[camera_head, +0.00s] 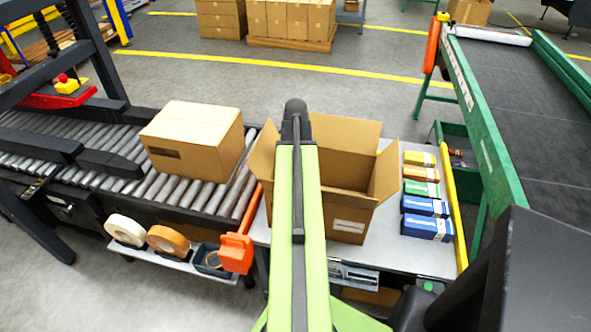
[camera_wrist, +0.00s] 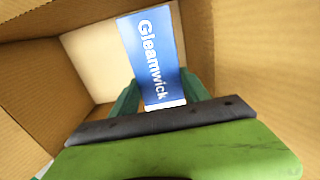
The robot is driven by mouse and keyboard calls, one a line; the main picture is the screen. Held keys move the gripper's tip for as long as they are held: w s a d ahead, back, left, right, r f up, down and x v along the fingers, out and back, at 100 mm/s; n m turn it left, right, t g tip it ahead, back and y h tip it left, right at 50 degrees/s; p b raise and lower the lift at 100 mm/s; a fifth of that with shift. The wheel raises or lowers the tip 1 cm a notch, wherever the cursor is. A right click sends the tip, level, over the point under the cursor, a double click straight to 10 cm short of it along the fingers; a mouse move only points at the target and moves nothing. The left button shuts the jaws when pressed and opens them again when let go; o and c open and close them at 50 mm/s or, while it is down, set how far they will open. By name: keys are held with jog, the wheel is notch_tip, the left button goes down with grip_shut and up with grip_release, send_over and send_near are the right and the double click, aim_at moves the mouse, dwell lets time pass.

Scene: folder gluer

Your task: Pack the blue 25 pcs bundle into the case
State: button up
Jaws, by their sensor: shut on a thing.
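The case (camera_head: 347,218) is an open cardboard box with its flaps spread, on the table in the head view. In the wrist view its brown walls (camera_wrist: 258,60) surround my gripper (camera_wrist: 162,98), with a pale floor (camera_wrist: 93,58) below. My gripper's green fingers are shut on a blue bundle (camera_wrist: 151,50) with a white "Gleamwick" label. The bundle is inside the case's walls; I cannot tell if it touches the floor. No piece count is readable. In the head view my arm hides the gripper and held bundle.
Right of the case stand two blue bundles (camera_head: 427,227), a green one (camera_head: 421,188), an orange one (camera_head: 420,174) and a yellow one (camera_head: 419,158). A closed carton (camera_head: 196,145) sits on the roller conveyor (camera_head: 110,155) at left. A yellow rail (camera_head: 455,205) edges the table.

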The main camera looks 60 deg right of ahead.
notch_tip(320, 180, down, 6)
jog(key=b, duration=0.5)
jog(key=shift+f, duration=0.15)
jog(key=o, duration=1.6)
notch_tip(320, 180, up, 18)
jog(key=p, duration=1.7)
jog(key=shift+f, duration=0.25)
